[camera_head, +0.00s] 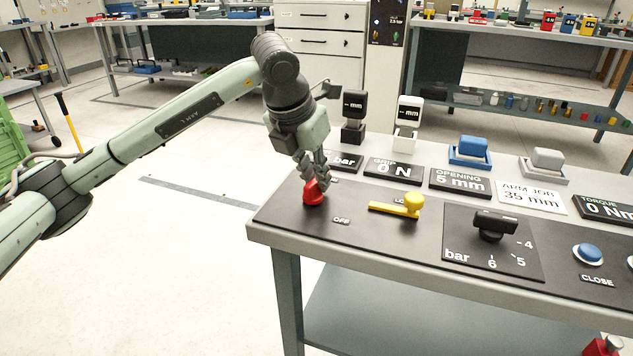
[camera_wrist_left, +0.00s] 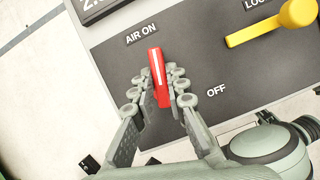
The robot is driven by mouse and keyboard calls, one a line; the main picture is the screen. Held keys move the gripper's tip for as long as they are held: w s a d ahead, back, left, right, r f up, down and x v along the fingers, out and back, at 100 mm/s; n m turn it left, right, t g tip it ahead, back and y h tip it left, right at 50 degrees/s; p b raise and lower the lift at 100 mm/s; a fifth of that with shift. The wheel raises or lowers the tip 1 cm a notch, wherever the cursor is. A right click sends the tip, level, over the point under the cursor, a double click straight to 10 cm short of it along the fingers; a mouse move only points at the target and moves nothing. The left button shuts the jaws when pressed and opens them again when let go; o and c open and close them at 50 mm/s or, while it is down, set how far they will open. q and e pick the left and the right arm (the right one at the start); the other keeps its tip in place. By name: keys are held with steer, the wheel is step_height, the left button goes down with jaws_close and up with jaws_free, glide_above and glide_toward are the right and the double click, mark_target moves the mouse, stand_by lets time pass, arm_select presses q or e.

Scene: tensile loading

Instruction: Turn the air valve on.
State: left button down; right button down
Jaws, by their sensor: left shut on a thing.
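The air valve is a red knob (camera_head: 312,196) at the left end of the black control panel. In the left wrist view its red handle (camera_wrist_left: 158,75) has a white stripe along it. The stripe runs roughly up the picture, its far end just beside the AIR ON label (camera_wrist_left: 141,34). The OFF label (camera_wrist_left: 216,89) lies to the right of the handle. My left gripper (camera_head: 318,184) reaches down over the knob, and its fingers are shut on the handle, one on each side. The fingers hide part of the knob. My right gripper is not in view.
A yellow lever (camera_head: 400,207) lies just right of the valve. Farther right are a black pressure knob (camera_head: 494,225) and a blue CLOSE button (camera_head: 588,253). Display plates and small blocks line the back of the bench (camera_head: 262,236). The floor to the left is open.

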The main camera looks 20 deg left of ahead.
arm_select(q)
steer(key=shift+a+n+y+b, duration=0.15)
steer(key=shift+n+y+b, duration=0.4)
steer(key=shift+n, duration=0.85)
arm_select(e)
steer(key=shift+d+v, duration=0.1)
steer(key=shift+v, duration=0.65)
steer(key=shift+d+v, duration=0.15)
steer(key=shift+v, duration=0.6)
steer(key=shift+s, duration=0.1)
arm_select(q)
steer(key=c, duration=1.5)
jaws_free()
steer(key=shift+c, duration=0.2)
steer(key=shift+r, duration=0.15)
steer(key=v, duration=1.1)
steer(key=shift+s+r, duration=0.25)
steer(key=shift+r, duration=0.1)
steer(key=shift+f, duration=0.1)
